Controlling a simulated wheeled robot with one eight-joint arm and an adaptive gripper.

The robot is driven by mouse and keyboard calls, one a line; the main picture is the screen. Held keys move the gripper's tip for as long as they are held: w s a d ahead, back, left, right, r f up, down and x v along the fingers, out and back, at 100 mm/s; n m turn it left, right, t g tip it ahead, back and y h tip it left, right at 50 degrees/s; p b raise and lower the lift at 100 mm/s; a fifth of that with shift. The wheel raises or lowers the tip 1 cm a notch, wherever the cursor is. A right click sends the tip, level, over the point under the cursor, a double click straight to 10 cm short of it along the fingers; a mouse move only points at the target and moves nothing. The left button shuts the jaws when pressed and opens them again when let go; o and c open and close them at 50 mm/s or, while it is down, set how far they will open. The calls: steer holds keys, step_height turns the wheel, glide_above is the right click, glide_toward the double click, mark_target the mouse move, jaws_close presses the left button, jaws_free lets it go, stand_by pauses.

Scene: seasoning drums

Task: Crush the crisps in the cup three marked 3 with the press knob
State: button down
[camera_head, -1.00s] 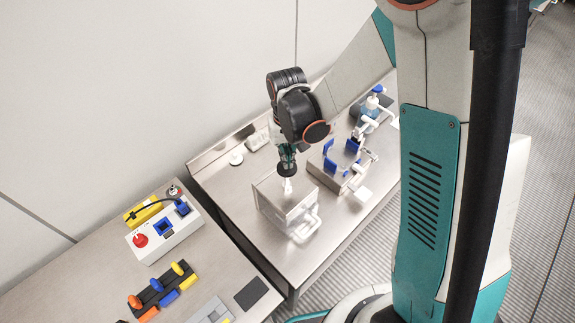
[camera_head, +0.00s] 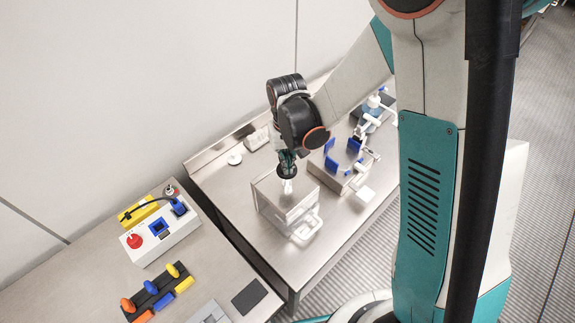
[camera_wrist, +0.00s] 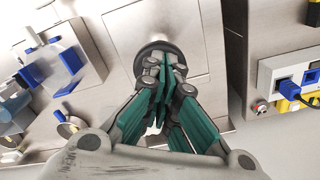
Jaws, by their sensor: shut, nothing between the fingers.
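The press is a metal box (camera_head: 272,196) on the far table, with a black round press knob (camera_head: 287,173) above a short white shaft on its top. The knob's dark rim also shows in the wrist view (camera_wrist: 144,57), partly covered by my fingers. My gripper (camera_head: 287,160) points down over the knob, its fingertips at or on the knob's top; I cannot tell whether they touch. In the wrist view my green-sided fingers (camera_wrist: 166,72) are together with nothing between them. A pale loop handle (camera_head: 308,224) is at the box's front. Cup three, its mark and the crisps are not visible.
A fixture with blue upright plates (camera_head: 331,160) stands right of the press, with a blue-and-white device (camera_head: 370,116) behind it. A white disc (camera_head: 235,159) lies at the back left. The near table holds a control box with a red button (camera_head: 134,242) and coloured levers (camera_head: 151,287).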

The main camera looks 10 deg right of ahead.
steer(key=shift+f+b, duration=1.6)
steer(key=shift+f, duration=0.25)
steer(key=shift+r, duration=0.25)
steer(key=shift+r+p, duration=2.2)
steer(key=shift+r, duration=1.45)
steer(key=shift+f, duration=0.1)
